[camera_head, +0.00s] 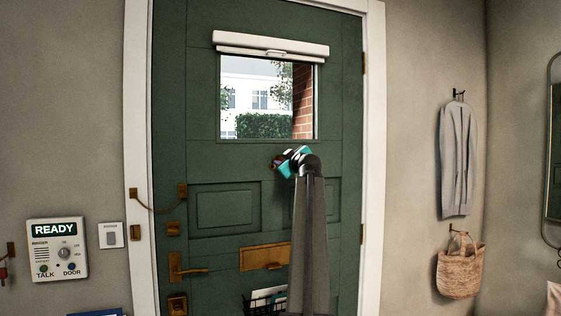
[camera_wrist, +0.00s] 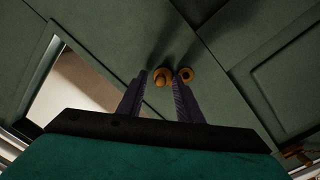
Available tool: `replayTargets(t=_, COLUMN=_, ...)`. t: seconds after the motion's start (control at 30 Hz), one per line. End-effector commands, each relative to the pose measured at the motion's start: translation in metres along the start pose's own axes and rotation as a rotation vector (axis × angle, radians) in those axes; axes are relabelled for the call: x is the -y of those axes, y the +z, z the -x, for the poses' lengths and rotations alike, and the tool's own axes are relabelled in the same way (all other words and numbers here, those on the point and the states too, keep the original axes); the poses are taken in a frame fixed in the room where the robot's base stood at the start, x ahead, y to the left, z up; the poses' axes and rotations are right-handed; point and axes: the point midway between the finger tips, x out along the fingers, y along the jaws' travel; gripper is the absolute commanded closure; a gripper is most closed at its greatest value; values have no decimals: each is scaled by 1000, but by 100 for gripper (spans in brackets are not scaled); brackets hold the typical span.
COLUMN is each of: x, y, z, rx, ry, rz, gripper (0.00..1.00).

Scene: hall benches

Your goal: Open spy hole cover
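The spy hole on the green door (camera_head: 200,110) shows in the wrist view as two small brass pieces side by side. The right one is a round ring with a dark centre, the spy hole (camera_wrist: 186,74). The left one is a rounded brass piece, apparently the spy hole cover (camera_wrist: 163,77), beside the ring rather than over it. My gripper (camera_wrist: 161,78) has its two fingers apart, with the left brass piece between the tips; a gap shows on its left side. Contact cannot be told. In the head view my gripper (camera_head: 276,162) is at the door below the window and hides most of the spy hole.
The door has a window (camera_head: 266,98) with a white blind (camera_head: 270,45) rolled above it. A door chain (camera_head: 158,206), lever handle (camera_head: 186,268), mail slot (camera_head: 264,257) and wire basket (camera_head: 262,302) are lower down. An intercom (camera_head: 57,249) is on the left wall.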

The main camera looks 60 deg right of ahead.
Motion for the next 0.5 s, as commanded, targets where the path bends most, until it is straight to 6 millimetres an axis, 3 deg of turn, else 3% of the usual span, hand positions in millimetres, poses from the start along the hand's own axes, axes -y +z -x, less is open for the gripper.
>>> replayTargets(t=0.27, x=1, y=0, z=13, rx=-1, ry=0, rz=0, gripper=68)
replayTargets(t=0.5, x=2, y=0, z=39, rx=0, ry=1, rz=0, gripper=68)
